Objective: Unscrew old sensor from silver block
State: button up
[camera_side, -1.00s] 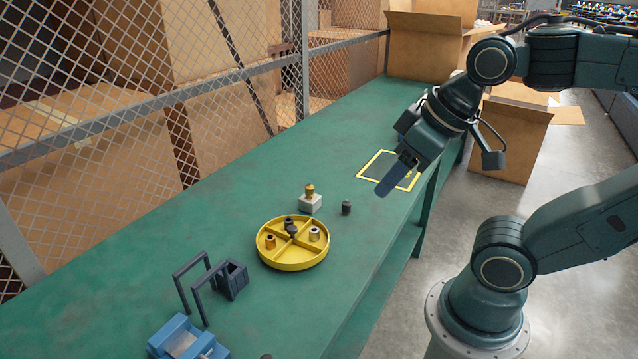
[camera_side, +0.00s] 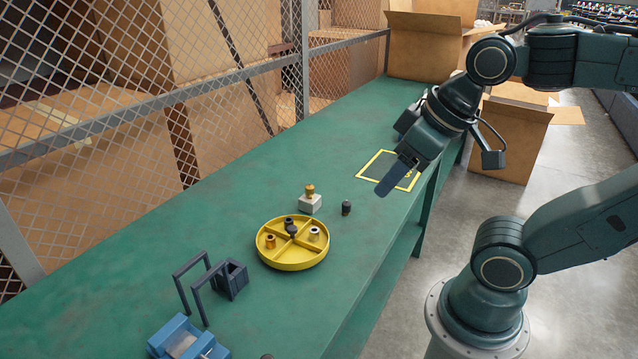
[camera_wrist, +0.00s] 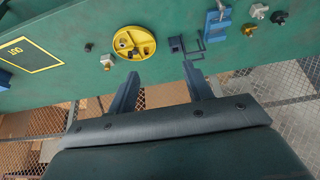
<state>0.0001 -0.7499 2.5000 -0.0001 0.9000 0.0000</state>
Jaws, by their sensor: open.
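A silver block (camera_side: 310,203) stands on the green bench behind the round yellow tray. A brass-coloured sensor (camera_side: 310,190) sits upright on top of it. In the wrist view the block with its sensor (camera_wrist: 107,62) shows small, left of the tray. My gripper (camera_side: 384,190) is above the bench, to the right of the block and apart from it. In the wrist view my two fingers (camera_wrist: 159,80) are spread, with nothing between them.
The divided yellow tray (camera_side: 293,266) holds several small fittings. A small dark part (camera_side: 346,208) stands right of the block. A dark box with handles (camera_side: 232,280) and a blue vise (camera_side: 187,340) are at the near end. A yellow-outlined area (camera_side: 380,168) lies beyond. Mesh fence borders the bench.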

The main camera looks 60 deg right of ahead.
jog(key=shift+w+r, duration=0.1)
dwell(0.3)
jog(key=w+d+r+g, duration=0.1)
jog(key=w+d+r, duration=0.15)
jog(key=w, duration=0.45)
jog(key=w+d+r+g, duration=0.1)
jog(key=w+d+r, duration=0.15)
jog(key=w, duration=0.45)
jog(key=g, duration=0.4)
send_over(310, 186)
notch_tip(310, 186, down, 28)
jog(key=r, duration=0.1)
jog(key=shift+f, duration=0.25)
jog(key=shift+f, duration=0.15)
jog(key=shift+f, duration=5.2)
